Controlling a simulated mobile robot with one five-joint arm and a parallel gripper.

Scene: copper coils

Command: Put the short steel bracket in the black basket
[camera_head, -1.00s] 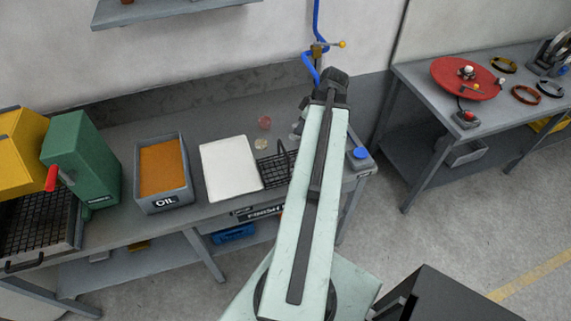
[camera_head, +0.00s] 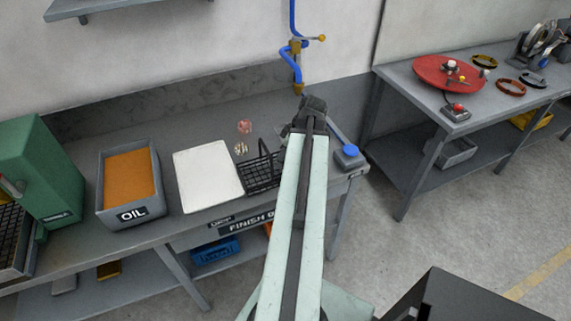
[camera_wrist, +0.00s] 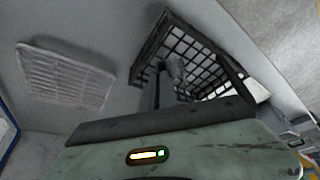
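The black wire basket (camera_head: 258,180) stands on the grey bench beside the right edge of the white board, just left of my arm. In the wrist view the basket (camera_wrist: 202,58) shows close up as a dark mesh, right of centre. My gripper (camera_wrist: 166,80) shows there as dark and grey parts in front of the basket's mesh. Whether it is over or inside the basket is unclear, as is whether its fingers are open or shut. In the head view my arm hides the gripper. I cannot make out the short steel bracket in either view.
A white board (camera_head: 207,180), an oil tray (camera_head: 128,188) and a green machine (camera_head: 42,175) stand left of the basket. A blue button (camera_head: 350,151) is at the bench's right end. A blue hose (camera_head: 296,50) hangs behind. A second table (camera_head: 405,76) stands right.

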